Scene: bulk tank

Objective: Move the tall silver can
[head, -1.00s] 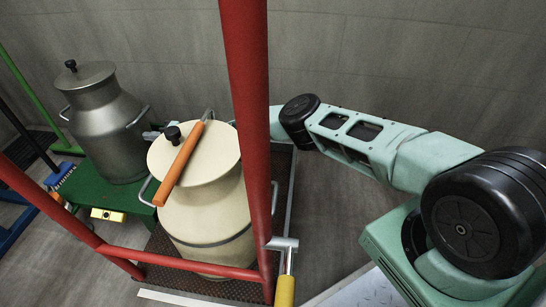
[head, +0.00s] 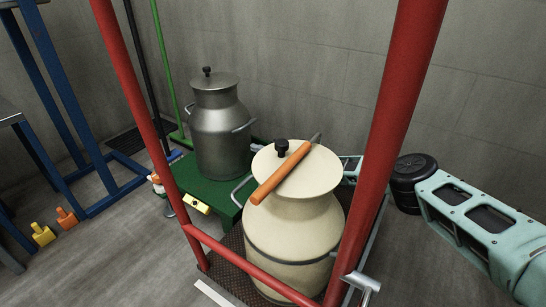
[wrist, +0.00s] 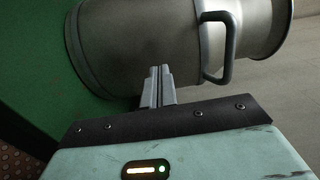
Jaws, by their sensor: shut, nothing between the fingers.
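The tall silver can (head: 220,135) stands upright on a green platform (head: 226,205), with a black-knobbed lid and side handles. In the wrist view the silver can (wrist: 150,40) shows sideways, its loop handle (wrist: 224,50) to the right of my fingers. My gripper (wrist: 161,72) is shut and empty, its fingertips close to the can's side below the handle. I cannot tell if they touch. In the head view the gripper is hidden behind the cream can; only parts of my arm show at the right.
A cream can (head: 290,235) stands in front on a dark tread plate, an orange-handled tool (head: 281,176) across its lid. Red posts and a low rail (head: 240,262) frame it. A blue stand (head: 75,100) is left; orange and yellow pieces (head: 66,217) lie on the floor.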

